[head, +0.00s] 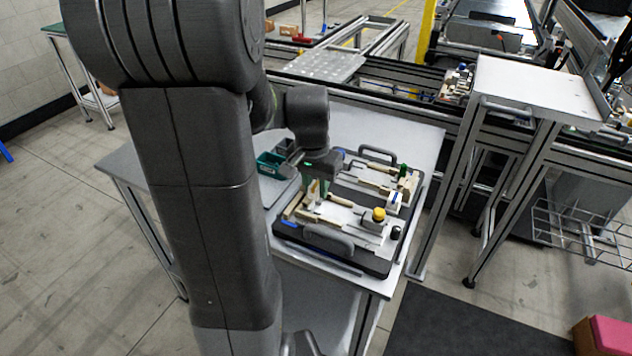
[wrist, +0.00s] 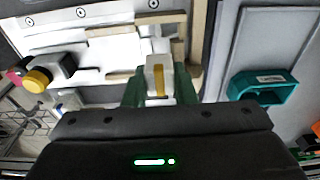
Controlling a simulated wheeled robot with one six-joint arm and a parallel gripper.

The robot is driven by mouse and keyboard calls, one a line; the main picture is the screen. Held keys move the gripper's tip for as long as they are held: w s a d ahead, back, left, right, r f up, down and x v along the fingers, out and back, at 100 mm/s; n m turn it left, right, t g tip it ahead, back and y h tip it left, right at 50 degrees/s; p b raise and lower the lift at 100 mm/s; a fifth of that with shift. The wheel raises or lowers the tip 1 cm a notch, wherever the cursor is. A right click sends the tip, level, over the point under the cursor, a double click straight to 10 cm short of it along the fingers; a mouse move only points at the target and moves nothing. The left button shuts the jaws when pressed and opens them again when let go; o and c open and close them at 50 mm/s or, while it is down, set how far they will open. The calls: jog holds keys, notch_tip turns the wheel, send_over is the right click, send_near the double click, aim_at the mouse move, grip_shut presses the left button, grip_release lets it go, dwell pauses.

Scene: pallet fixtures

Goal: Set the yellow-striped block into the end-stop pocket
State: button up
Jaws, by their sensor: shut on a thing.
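My gripper (wrist: 158,88) is shut on the yellow-striped block (wrist: 159,78), a pale block with one yellow stripe, held between two green fingers. In the head view my gripper (head: 317,188) is over the left part of the pallet fixture (head: 345,248). In the wrist view the block is beside a long wooden strip (wrist: 198,35) and a shorter strip (wrist: 120,76), which appear to border a pocket on the white plate. The fingers and block hide part of that area. I cannot tell whether the block touches the plate.
A yellow knob (head: 379,214) on a grey block and a black knob (head: 395,233) stand on the fixture's right side. A grey handle (head: 328,239) rises at its front edge. A teal bin (wrist: 262,88) lies beside the fixture. A second wooden-strip area (head: 375,178) is behind.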

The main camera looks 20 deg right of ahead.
jog(key=shift+f, duration=0.55)
jog(key=shift+f+b, duration=0.15)
jog(key=shift+b, duration=0.15)
jog(key=shift+f, duration=0.25)
jog(key=o, duration=1)
jog(key=shift+o, duration=0.2)
notch_tip(320, 180, up, 14)
jog(key=s+a, duration=0.1)
jog(key=shift+a+f+p, duration=0.15)
jog(key=shift+p, duration=0.2)
